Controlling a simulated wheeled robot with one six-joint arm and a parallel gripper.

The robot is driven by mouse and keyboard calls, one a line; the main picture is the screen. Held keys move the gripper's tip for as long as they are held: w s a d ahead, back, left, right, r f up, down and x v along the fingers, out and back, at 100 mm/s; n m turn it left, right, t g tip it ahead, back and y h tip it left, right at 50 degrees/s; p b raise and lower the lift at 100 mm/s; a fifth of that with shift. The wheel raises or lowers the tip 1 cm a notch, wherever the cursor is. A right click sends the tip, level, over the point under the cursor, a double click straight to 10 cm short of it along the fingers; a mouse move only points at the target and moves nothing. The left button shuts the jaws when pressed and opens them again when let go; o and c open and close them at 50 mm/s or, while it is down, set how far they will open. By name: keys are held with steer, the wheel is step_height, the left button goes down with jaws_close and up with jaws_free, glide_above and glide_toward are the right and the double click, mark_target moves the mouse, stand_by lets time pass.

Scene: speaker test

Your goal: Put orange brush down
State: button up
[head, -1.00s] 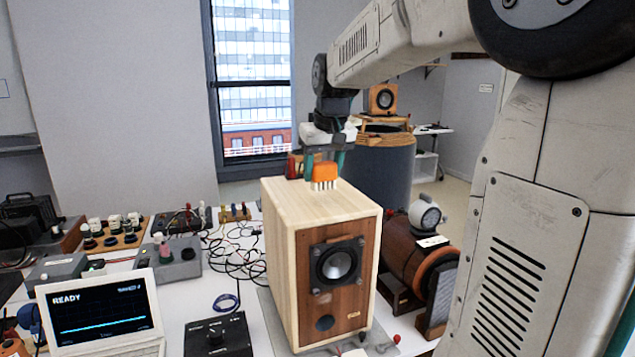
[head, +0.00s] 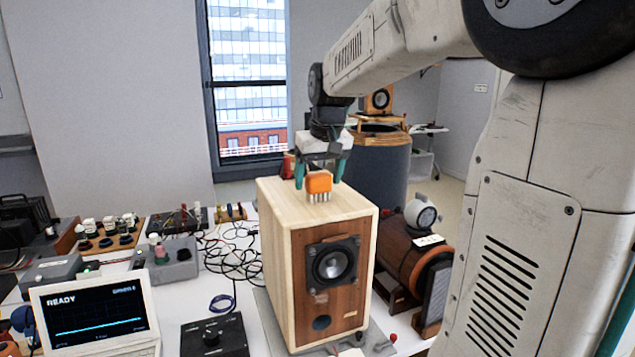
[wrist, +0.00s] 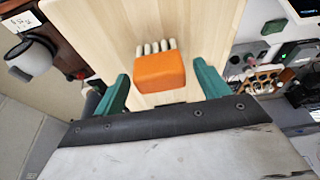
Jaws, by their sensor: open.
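The orange brush (head: 319,183) has an orange block and pale bristle tufts. It rests on the top of the wooden speaker box (head: 336,279), near its back edge, with the tufts towards the front. In the wrist view the brush (wrist: 159,71) lies between the green fingers with a gap on each side. My gripper (head: 319,178) is open around the brush from above, one finger on either side. The fingers (wrist: 158,88) do not touch the block in the wrist view.
A laptop-like screen reading READY (head: 100,312) stands front left. Tangled cables (head: 232,255) and small test boxes lie left of the speaker. The front part of the speaker top is clear.

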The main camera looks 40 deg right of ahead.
mark_target(319, 176)
steer(key=v, duration=0.5)
steer(key=shift+s+a+r, duration=0.3)
steer(key=shift+s, duration=0.1)
steer(key=s+a+f+n, duration=0.1)
steer(key=s+a+f, duration=0.3)
steer(key=s, duration=0.4)
steer(key=s+a+f+n+g, duration=0.1)
steer(key=s+a+f, duration=0.4)
steer(key=s, duration=0.3)
steer(key=s+a+f+g, duration=0.1)
steer(key=s+a+f, duration=0.4)
steer(key=s+a, duration=0.2)
steer(key=shift+s+n+y, duration=0.4)
steer(key=shift+s, duration=0.55)
steer(key=shift+o, duration=0.5)
